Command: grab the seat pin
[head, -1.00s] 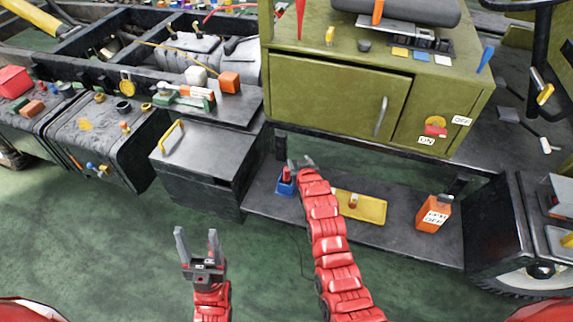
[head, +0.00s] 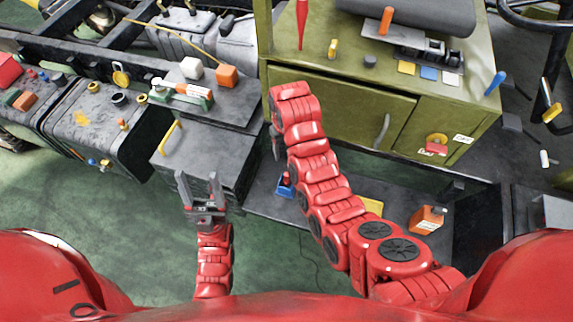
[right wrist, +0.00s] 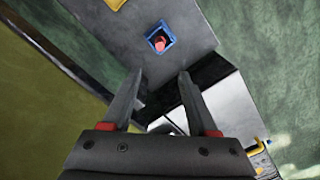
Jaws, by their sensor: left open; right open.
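No thing in view is marked as the seat pin. A red piece (head: 287,178) stands in a small blue holder (head: 284,190) on the low shelf; it may be the pin, but I cannot tell for sure. In the right wrist view the red piece (right wrist: 159,42) sits inside the blue holder (right wrist: 152,33), beyond my right gripper (right wrist: 160,75), whose fingers are apart and empty. In the head view the right gripper is mostly hidden by its arm, above the holder. My left gripper (head: 198,178) is open and empty, pointing up in front of the dark box.
A dark box with a yellow handle (head: 169,138) stands left of the shelf. The olive cabinet (head: 340,105) rises behind the right arm. A yellow tray (head: 372,206), partly hidden, and an orange container (head: 427,219) are on the shelf. Green floor (head: 120,240) is clear at left.

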